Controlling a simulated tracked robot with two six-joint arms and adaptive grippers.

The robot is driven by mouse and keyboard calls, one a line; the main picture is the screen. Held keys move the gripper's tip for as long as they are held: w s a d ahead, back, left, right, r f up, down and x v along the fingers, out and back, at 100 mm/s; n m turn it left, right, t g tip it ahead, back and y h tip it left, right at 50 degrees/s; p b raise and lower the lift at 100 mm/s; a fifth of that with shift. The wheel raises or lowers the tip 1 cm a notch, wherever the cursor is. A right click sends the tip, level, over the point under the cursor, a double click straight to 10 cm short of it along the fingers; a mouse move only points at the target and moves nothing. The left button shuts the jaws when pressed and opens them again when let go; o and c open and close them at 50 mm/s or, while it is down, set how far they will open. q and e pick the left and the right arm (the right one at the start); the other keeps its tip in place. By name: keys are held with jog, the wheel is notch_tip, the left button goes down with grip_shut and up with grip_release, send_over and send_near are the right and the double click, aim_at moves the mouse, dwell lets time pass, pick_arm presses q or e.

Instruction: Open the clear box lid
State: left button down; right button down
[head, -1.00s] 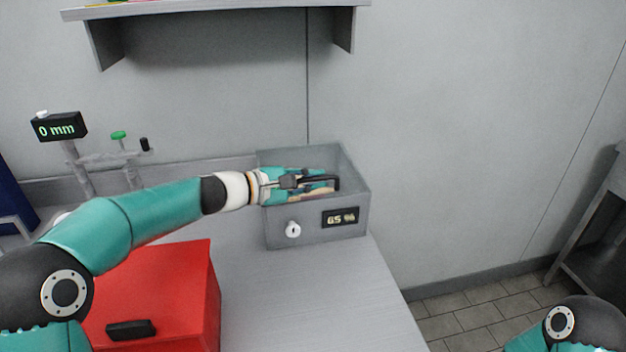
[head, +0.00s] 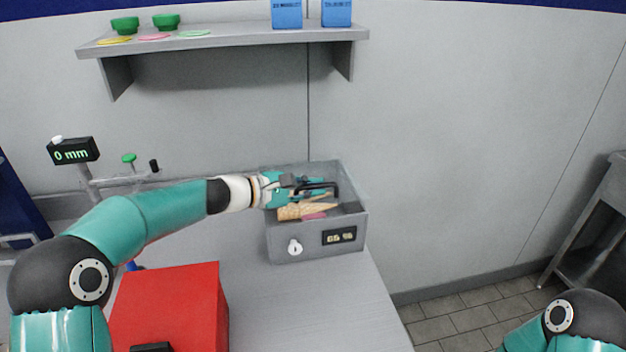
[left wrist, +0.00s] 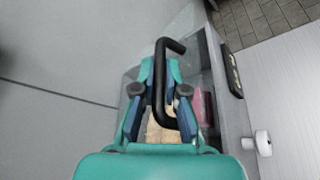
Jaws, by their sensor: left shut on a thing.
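The grey box (head: 302,245) stands on the worktop, with a round white knob (head: 295,247) and a small display on its front. Wafer cones (head: 290,212) and a pink item (head: 313,216) show inside. The clear lid (head: 352,189) is barely visible, and I cannot tell how far it is raised. Its black handle (left wrist: 167,95) lies between the fingers of my left gripper (left wrist: 159,68), which is shut on it above the box. The same left gripper (head: 318,186) shows in the head view. My right gripper is out of view; only part of that arm shows.
A red box (head: 175,305) stands at the front left. A stand with a 0 mm display (head: 73,151) is at the back left. A shelf (head: 225,42) with green cups and blue boxes hangs above. The worktop (head: 300,305) before the grey box is clear.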

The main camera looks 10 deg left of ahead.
pick_arm(q)
jog(key=w+a+r+n+g+p, duration=0.1)
jog(key=w+r+n+g+p, duration=0.1)
jog(key=w+r+p, duration=0.3)
jog(key=shift+a+r+n+g+p, duration=0.35)
jog(key=shift+r+n+p, duration=0.45)
jog(key=shift+r+p, duration=2.05)
jog(key=shift+w+f+p, duration=0.1)
jog(key=shift+f+p, duration=0.75)
jog(key=shift+p, duration=0.05)
jog(key=c, duration=1.5)
grip_release()
